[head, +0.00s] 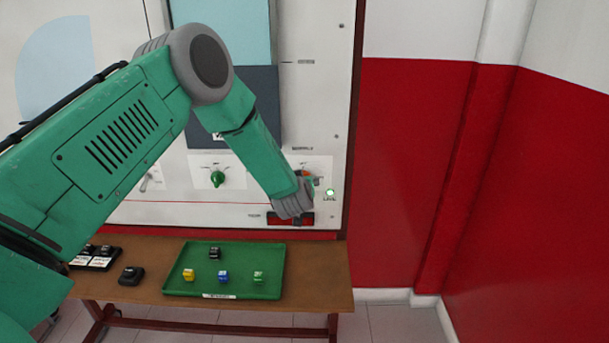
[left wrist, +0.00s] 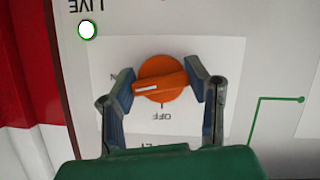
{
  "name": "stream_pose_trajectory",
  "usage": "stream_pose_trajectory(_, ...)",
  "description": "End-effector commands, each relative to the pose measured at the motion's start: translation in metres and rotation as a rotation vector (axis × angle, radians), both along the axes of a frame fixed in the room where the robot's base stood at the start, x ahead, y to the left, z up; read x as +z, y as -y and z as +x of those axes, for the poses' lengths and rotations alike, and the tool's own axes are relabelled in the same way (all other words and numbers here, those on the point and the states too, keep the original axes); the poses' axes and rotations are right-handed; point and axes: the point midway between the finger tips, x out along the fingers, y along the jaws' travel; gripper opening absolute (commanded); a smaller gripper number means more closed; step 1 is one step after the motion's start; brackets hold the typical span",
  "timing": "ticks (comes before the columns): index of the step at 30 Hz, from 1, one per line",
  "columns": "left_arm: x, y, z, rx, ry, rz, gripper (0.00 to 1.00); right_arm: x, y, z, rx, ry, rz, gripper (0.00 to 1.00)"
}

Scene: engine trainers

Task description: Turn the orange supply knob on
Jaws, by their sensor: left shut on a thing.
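The orange supply knob (left wrist: 163,78) sits on a white plate on the panel in the left wrist view, which shows it upside down. Its white pointer mark lies to the left, toward a partly hidden label ending in N, away from the OFF label below. My left gripper (left wrist: 161,74) is shut on the knob, one finger on each side. In the head view my left gripper (head: 297,196) is at the panel's lower right and hides most of the knob. The LIVE lamp (head: 330,192) shows bright white with a green rim. My right gripper is not in view.
A green knob (head: 217,179) and a toggle switch (head: 147,181) are on the panel to the left. A red display (head: 276,219) is below my gripper. A wooden table (head: 318,280) holds a green tray (head: 190,258) with small coloured blocks.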

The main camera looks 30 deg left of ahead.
Motion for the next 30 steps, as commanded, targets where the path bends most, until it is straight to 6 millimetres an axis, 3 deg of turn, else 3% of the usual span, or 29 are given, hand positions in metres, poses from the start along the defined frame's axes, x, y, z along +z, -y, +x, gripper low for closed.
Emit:
stream_pose_trajectory(1,0.010,-0.003,0.004,0.005,-0.001,0.038,0.14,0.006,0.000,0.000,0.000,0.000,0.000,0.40)
stream_pose_trajectory(12,0.009,-0.002,0.004,0.003,-0.086,0.177,0.14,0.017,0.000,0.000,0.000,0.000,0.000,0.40)
stream_pose_trajectory(29,0.008,-0.002,0.005,0.003,-0.101,0.202,0.14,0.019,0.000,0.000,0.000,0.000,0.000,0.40)
stream_pose_trajectory(30,0.008,-0.002,0.005,0.004,-0.101,0.201,0.46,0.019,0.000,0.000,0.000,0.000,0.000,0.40)
